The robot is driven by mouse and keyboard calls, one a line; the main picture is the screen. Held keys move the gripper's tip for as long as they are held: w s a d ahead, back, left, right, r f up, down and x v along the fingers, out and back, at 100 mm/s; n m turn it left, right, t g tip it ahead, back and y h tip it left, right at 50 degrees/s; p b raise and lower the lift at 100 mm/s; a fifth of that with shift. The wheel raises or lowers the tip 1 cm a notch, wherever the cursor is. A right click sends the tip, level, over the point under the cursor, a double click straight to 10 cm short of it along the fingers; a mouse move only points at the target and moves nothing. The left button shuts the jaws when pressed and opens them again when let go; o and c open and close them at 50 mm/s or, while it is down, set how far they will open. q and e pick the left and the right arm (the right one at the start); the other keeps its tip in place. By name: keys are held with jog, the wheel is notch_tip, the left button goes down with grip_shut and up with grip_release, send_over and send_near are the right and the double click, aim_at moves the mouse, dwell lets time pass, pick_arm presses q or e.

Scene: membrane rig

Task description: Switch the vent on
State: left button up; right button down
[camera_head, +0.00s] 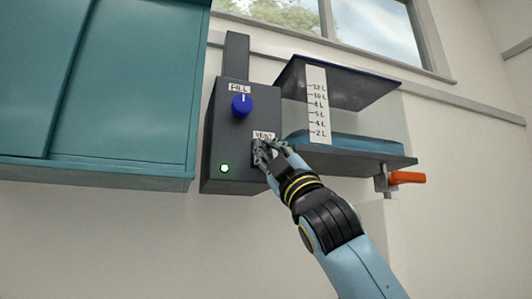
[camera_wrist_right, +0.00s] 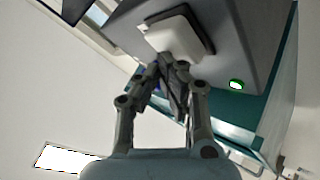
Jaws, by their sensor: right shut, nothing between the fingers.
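The dark grey control box (camera_head: 216,140) hangs on the wall, with a VENT label (camera_head: 264,134) at its lower right. The vent switch under that label is mostly hidden by my gripper in the head view. In the right wrist view it shows as a white rocker (camera_wrist_right: 178,36) in a dark frame. My right gripper (camera_head: 267,149) is shut and empty, with its fingertips at the switch. In the wrist view the fingertips (camera_wrist_right: 166,72) overlap the rocker's near edge; I cannot tell whether they touch it. My left gripper is not in view.
A blue FILL knob (camera_head: 241,105) is above the switch, and a lit green lamp (camera_head: 225,168) sits lower left. A clear tank (camera_head: 370,105) with some blue liquid stands right, with an orange valve handle (camera_head: 407,177) below. A teal cabinet (camera_head: 120,80) is left.

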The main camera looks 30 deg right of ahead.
jog(key=shift+s, duration=0.15)
jog(key=s+a, duration=0.1)
jog(key=s, duration=0.5)
jog(key=shift+a, duration=0.2)
